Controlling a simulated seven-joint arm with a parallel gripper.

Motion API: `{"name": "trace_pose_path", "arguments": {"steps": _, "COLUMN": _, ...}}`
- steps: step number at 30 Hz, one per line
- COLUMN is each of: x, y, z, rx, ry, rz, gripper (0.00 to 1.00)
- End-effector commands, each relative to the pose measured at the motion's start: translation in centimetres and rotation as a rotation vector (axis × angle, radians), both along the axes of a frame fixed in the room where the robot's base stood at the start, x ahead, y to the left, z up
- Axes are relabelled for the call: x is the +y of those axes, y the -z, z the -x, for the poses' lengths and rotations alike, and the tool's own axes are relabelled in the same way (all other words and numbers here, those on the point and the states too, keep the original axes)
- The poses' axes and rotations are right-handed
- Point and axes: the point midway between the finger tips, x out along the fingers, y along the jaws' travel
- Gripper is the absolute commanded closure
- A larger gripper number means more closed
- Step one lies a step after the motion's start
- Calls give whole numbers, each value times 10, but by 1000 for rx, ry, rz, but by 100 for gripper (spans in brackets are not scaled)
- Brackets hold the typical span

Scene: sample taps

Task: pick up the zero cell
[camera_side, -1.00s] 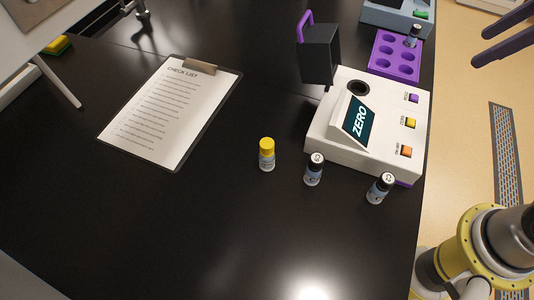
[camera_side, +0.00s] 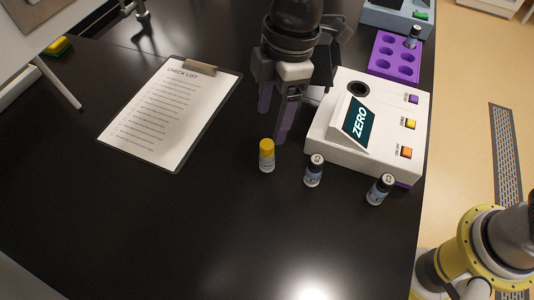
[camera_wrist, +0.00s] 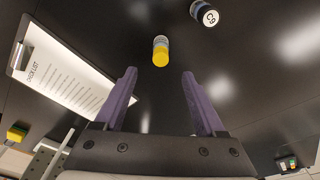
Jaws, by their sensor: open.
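A small vial with a yellow cap (camera_side: 266,156) stands upright on the black table; it is the likely zero cell, though I cannot read its label. It also shows in the wrist view (camera_wrist: 160,51), beyond and roughly between my fingertips. My gripper (camera_side: 272,126) points down, open and empty, just behind the vial in the side view and apart from it. Its two purple fingers also show in the wrist view (camera_wrist: 159,74). Two dark-capped vials with white tops stand to the right, one nearer (camera_side: 314,171) and one farther (camera_side: 380,189). The wrist view shows one marked C9 (camera_wrist: 206,15).
A white meter (camera_side: 335,142) with a screen reading ZERO stands right of my gripper. A purple rack (camera_side: 380,64) holding a vial is behind it. A clipboard (camera_side: 165,115) lies left. The table front (camera_side: 200,235) is clear.

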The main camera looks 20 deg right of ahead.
Motion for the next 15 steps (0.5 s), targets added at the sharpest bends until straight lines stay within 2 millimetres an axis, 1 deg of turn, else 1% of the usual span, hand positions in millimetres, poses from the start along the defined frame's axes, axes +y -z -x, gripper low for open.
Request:
{"name": "trace_pose_path", "arguments": {"steps": 1, "x": 1, "y": 11, "z": 1, "rx": 4, "ry": -1, "rz": 4, "gripper": 28}}
{"name": "trace_pose_path", "arguments": {"steps": 6, "x": 5, "y": 43, "z": 0, "rx": 3, "ry": 2, "rz": 3, "gripper": 28}}
{"name": "trace_pose_path", "arguments": {"steps": 10, "x": 7, "y": 58, "z": 0, "rx": 2, "ry": 2, "rz": 2, "gripper": 28}}
{"name": "trace_pose_path", "arguments": {"steps": 15, "x": 9, "y": 68, "z": 0, "rx": 1, "ry": 2, "rz": 1, "gripper": 28}}
